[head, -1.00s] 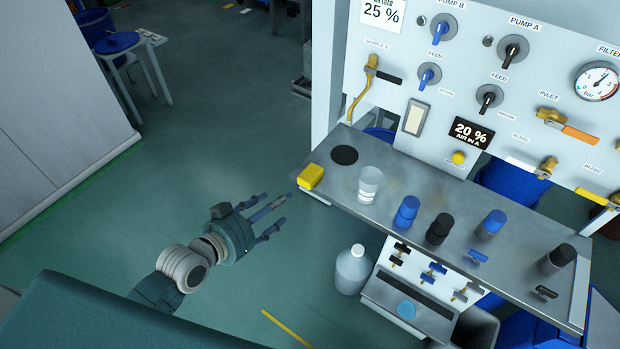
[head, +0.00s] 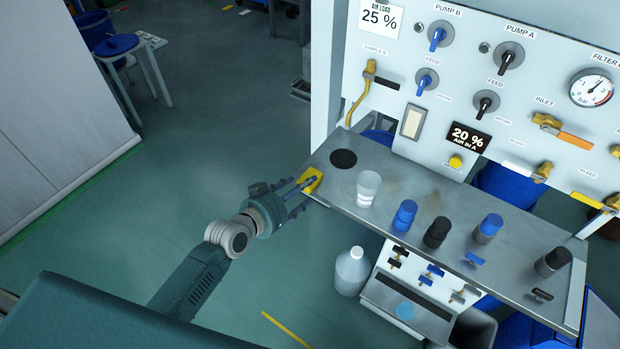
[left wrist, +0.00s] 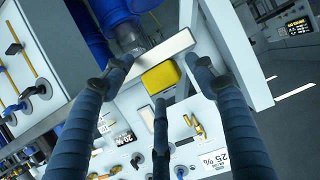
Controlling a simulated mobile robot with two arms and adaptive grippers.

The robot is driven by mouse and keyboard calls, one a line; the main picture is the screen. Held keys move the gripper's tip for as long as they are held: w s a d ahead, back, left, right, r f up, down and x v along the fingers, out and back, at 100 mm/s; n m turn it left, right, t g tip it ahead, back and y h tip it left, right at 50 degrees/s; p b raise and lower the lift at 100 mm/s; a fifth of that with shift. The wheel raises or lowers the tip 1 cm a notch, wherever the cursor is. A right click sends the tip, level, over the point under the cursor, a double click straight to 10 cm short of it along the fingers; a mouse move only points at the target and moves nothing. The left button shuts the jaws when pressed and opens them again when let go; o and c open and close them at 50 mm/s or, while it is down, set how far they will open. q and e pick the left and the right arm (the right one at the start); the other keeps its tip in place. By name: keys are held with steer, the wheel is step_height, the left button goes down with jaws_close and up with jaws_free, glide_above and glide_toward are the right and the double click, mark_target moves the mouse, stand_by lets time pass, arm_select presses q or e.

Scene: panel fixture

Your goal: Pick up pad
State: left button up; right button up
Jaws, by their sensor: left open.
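The yellow pad (head: 313,177) lies on the left end of the metal shelf, at its near corner. My left gripper (head: 301,191) is open at that corner, and its fingers overlap the pad in the head view. In the left wrist view the pad (left wrist: 160,76) shows between the spread fingers of my left gripper (left wrist: 158,80). A third finger points at the pad from below. I cannot tell whether any finger touches it. My right gripper is not in view.
The metal shelf (head: 385,195) carries a clear cup (head: 368,188) and several blue and black capped bottles right of the pad. A black disc (head: 343,159) lies behind the pad. The valve panel (head: 480,80) rises behind. A jug (head: 352,270) stands below.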

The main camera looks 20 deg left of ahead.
arm_select(q)
steer(key=shift+s, duration=0.1)
steer(key=shift+c, duration=0.3)
steer(key=c, duration=1)
step_height(320, 180, up, 20)
steer(key=shift+r, duration=0.1)
steer(key=shift+c, duration=0.2)
